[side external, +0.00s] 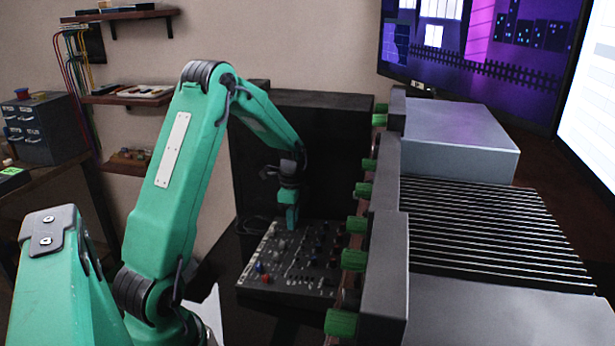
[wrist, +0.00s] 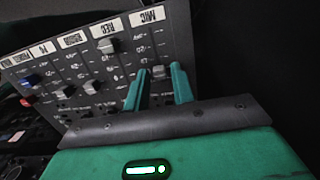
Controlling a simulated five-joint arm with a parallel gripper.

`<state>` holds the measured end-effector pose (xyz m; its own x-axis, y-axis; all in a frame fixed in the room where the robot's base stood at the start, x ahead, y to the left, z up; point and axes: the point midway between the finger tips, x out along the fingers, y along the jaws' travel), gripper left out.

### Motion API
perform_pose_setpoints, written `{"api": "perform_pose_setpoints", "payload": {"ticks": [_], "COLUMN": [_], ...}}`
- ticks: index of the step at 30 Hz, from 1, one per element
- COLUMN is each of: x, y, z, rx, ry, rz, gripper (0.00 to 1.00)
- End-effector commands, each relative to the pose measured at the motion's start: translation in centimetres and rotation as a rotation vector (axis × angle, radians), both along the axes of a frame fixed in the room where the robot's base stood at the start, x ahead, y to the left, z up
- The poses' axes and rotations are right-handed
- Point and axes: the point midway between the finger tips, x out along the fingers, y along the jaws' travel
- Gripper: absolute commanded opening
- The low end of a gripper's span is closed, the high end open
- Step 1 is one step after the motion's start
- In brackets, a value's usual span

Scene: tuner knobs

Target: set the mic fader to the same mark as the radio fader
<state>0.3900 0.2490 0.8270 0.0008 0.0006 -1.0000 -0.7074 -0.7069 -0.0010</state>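The mic fader cap (wrist: 158,72), small and grey, sits below the upside-down MIC label on the dark panel (wrist: 122,68) in the wrist view. My gripper (wrist: 160,70) has one green finger on each side of this cap, with narrow gaps showing. Another grey cap (wrist: 92,87), lower left, appears to be the radio fader, below a label that seems to read RADIO. The marks beside both faders are too small to read. In the side view my gripper (side external: 292,222) points down at the far part of the panel (side external: 270,290); the fader caps there are too small to identify.
Another grey fader cap (wrist: 107,45) stands high in the column left of the mic fader, and a blue cap (wrist: 32,80) is at the far left. Green knobs (side external: 354,258) on a grey rack (side external: 388,240) stick out close to the panel's right side.

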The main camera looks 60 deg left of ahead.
Motion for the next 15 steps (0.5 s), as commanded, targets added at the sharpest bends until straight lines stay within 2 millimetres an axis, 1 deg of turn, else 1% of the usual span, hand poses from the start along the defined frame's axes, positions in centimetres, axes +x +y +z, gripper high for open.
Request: {"api": "perform_pose_setpoints", "payload": {"ticks": [10, 15], "x": [-0.03, 0.01], "y": [0.01, 0.04], "z": [-0.03, 0.57], "rx": [-0.001, 0.001], "ry": [0.001, -0.001], "rz": [0.0, 0.0], "gripper": [0.35, 0.35]}}
